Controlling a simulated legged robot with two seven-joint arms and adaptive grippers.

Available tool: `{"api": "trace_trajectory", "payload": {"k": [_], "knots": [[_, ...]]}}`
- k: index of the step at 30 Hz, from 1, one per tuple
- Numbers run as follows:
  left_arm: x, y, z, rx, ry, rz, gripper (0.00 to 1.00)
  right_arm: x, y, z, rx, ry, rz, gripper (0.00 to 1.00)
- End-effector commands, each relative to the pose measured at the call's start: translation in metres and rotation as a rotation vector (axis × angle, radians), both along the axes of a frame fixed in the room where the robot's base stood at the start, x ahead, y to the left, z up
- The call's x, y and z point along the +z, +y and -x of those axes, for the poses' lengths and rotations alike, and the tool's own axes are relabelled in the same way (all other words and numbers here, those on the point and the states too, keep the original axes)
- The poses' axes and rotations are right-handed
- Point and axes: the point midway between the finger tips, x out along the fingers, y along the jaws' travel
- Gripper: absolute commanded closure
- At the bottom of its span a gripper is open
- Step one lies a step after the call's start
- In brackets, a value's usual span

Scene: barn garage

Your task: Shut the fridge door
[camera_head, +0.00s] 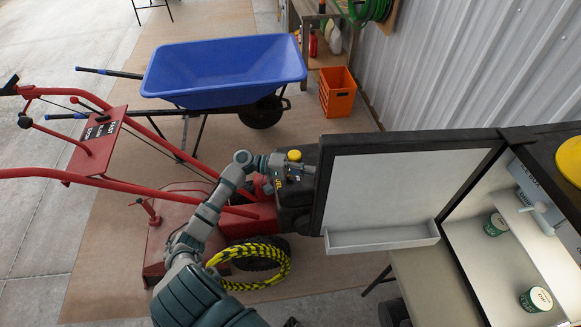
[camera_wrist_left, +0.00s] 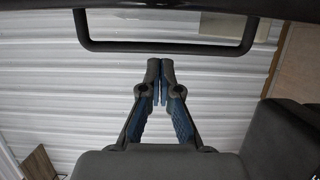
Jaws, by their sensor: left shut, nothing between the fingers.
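The fridge door (camera_head: 385,185) stands wide open in the head view, its white inner panel and door shelf (camera_head: 380,239) showing. It is hinged to the fridge (camera_head: 545,150) at the right, whose lit inside is in view. My left gripper (camera_head: 308,170) is at the door's free left edge, on its outer side. In the left wrist view the left gripper (camera_wrist_left: 160,66) is shut and empty. Its fingertips lie just below a dark bar handle (camera_wrist_left: 165,47) in the picture. I cannot tell whether they touch it. My right gripper is not in view.
A red tiller (camera_head: 180,235) with a yellow-black coil (camera_head: 270,280) stands under my left arm. A blue wheelbarrow (camera_head: 225,70) and an orange crate (camera_head: 338,92) are behind. Green cans (camera_head: 536,299) stand inside the fridge. A corrugated wall (camera_head: 470,65) runs behind the door.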

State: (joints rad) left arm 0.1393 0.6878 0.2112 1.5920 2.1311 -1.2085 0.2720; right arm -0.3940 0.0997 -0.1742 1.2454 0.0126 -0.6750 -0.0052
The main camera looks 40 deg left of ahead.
Motion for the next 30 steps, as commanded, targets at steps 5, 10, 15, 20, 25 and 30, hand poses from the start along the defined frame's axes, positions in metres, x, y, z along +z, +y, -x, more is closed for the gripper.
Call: {"api": "trace_trajectory", "payload": {"k": [5,10,15,20,25,30], "knots": [[-0.001,-0.020,0.012,-0.002,0.004,0.003,1.00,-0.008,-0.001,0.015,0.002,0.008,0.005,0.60],[-0.001,-0.029,0.022,-0.001,0.003,0.004,1.00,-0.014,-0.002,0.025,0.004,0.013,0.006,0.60],[-0.002,-0.032,0.024,0.000,0.003,0.004,1.00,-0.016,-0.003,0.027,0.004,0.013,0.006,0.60],[-0.002,-0.034,0.024,0.000,0.003,0.003,1.00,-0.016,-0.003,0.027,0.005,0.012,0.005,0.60],[-0.001,-0.036,0.025,0.002,0.003,0.002,1.00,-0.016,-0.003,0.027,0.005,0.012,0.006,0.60],[0.001,-0.047,0.027,0.015,0.001,0.004,1.00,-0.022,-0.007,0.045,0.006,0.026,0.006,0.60]]}}
